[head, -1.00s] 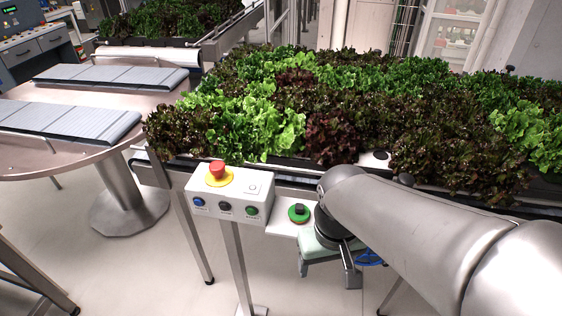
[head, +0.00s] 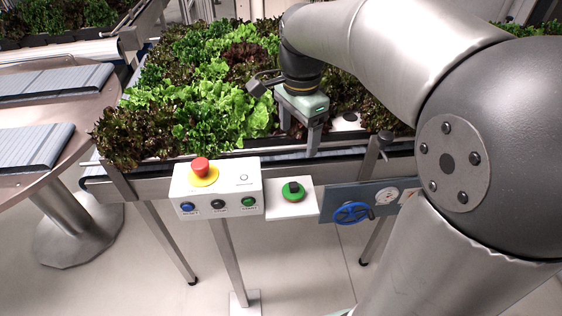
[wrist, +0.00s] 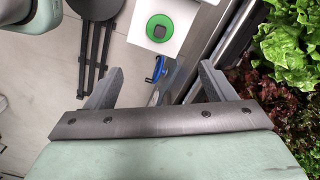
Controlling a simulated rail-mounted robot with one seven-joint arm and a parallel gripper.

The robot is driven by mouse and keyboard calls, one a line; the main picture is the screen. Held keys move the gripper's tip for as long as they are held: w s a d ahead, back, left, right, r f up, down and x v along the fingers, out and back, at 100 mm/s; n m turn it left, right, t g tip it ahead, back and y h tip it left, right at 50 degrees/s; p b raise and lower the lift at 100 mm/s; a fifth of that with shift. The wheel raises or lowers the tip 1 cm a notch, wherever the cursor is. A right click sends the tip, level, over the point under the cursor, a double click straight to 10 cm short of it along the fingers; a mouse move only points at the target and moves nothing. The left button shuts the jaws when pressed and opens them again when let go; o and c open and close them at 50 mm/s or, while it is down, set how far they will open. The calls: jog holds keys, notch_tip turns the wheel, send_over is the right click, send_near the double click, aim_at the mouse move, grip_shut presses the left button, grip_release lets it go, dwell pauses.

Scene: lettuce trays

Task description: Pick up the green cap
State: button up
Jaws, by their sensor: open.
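The green cap (head: 292,191) is a round green disc with a dark block at its middle. It sits on a small white plate (head: 281,208) beside the button box. It also shows in the wrist view (wrist: 160,28), at the top, beyond the fingertips. My gripper (head: 300,138) is open and empty, above and behind the cap, in front of the lettuce.
To the right is a blue handwheel (head: 352,213) on a grey panel. Lettuce (head: 190,90) fills the tray behind. Floor lies open below.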

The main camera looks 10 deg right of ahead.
send_over(294, 185)
jog(key=f, duration=0.7)
jog(key=f+p, duration=0.1)
jog(key=f, duration=0.3)
jog(key=shift+w+d+f, duration=0.1)
jog(key=shift+d+f, duration=0.15)
jog(key=shift+d, duration=0.05)
jog(key=f, duration=0.3)
jog(key=f+p, duration=0.1)
jog(key=f, duration=0.1)
jog(key=shift+a+f, duration=0.3)
jog(key=shift+a, duration=0.05)
jog(key=c, duration=1)
